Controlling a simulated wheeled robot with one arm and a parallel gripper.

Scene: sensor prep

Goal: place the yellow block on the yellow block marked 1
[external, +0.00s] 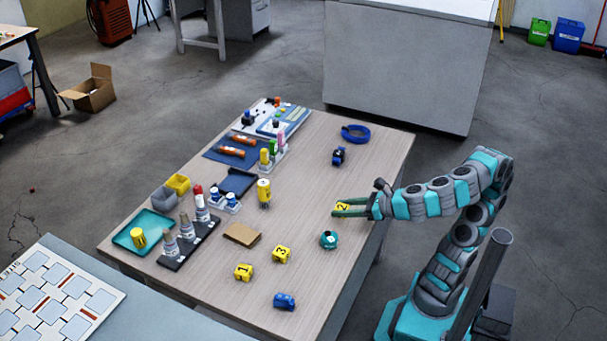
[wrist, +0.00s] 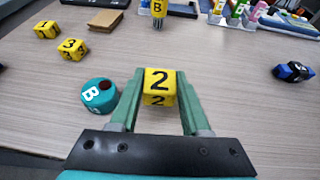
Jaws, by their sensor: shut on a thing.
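My gripper (external: 351,207) is shut on a yellow block marked 2 (external: 342,206), near the table's right edge. In the wrist view the block marked 2 (wrist: 158,84) sits between the two green fingers of my gripper (wrist: 159,95). The yellow block marked 1 (external: 243,271) stands on the table to the lower left of my gripper; it also shows at the upper left of the wrist view (wrist: 47,30). A yellow block marked 3 (external: 281,254) stands just beside it, and shows in the wrist view (wrist: 73,48).
A teal round piece (external: 329,239) lies close to my gripper, near the block marked 3. A blue piece (external: 284,301) lies near the front edge. A brown pad (external: 242,234), a yellow bottle (external: 264,193) and a dark rack (external: 189,240) stand further left.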

